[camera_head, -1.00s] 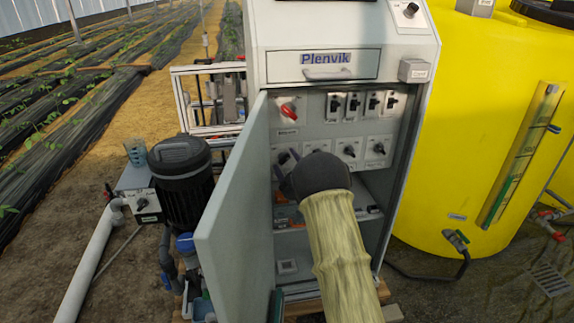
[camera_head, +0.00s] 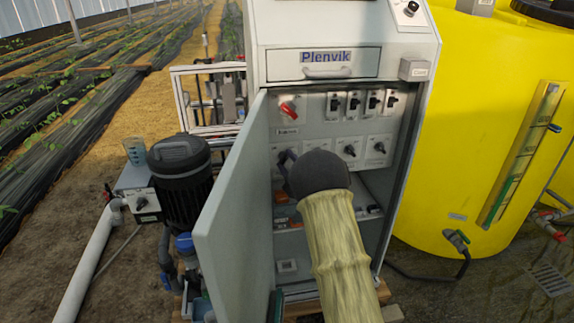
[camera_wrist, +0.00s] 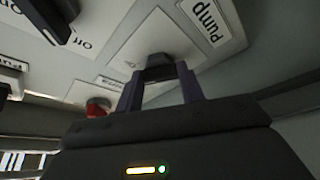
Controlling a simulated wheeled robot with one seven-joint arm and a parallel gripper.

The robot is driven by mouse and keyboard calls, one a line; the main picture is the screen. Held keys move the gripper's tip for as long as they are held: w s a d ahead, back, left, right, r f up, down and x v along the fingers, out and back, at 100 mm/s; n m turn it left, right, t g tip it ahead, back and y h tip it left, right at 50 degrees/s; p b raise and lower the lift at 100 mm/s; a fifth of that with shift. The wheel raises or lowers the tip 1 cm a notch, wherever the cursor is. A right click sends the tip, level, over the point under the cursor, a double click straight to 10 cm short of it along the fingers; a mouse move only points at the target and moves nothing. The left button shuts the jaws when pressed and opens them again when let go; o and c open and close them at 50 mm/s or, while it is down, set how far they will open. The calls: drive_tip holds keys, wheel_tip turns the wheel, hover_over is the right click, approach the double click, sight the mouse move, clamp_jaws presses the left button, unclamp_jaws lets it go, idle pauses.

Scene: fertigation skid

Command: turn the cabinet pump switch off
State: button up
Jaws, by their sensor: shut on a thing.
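The pump switch is a black knob (camera_wrist: 160,68) on a white plate with a "Pump" label (camera_wrist: 209,22) in the wrist view. My gripper (camera_wrist: 160,84) has one dark finger on each side of this knob and is shut on it. In the head view my gripper (camera_head: 286,160) is inside the open cabinet (camera_head: 405,110), at the left end of the lower switch row. My wrist and fingers hide most of that switch there. Which way the knob points cannot be told.
The cabinet door (camera_head: 232,215) stands open to the left of my arm. A red rotary switch (camera_head: 288,108) sits above my gripper, with several black switches (camera_head: 354,103) to its right. A yellow tank (camera_head: 480,130) is at right, a black motor (camera_head: 180,180) at left.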

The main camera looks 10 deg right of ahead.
drive_tip(key=shift+a+r+n+g+h+b, duration=0.1)
drive_tip(key=shift+n+g+h+b, duration=0.55)
drive_tip(key=shift+n, duration=1.7)
drive_tip(key=shift+r+n+g+h+b, duration=0.1)
drive_tip(key=shift+n+g+b, duration=0.25)
drive_tip(key=shift+n+g, duration=1.35)
drive_tip(key=shift+a+r+n+g+h+b, duration=0.15)
drive_tip(key=shift+n+h+b, duration=0.3)
drive_tip(key=shift+n, duration=2.6)
drive_tip(key=shift+d+f, duration=0.1)
drive_tip(key=o, duration=1)
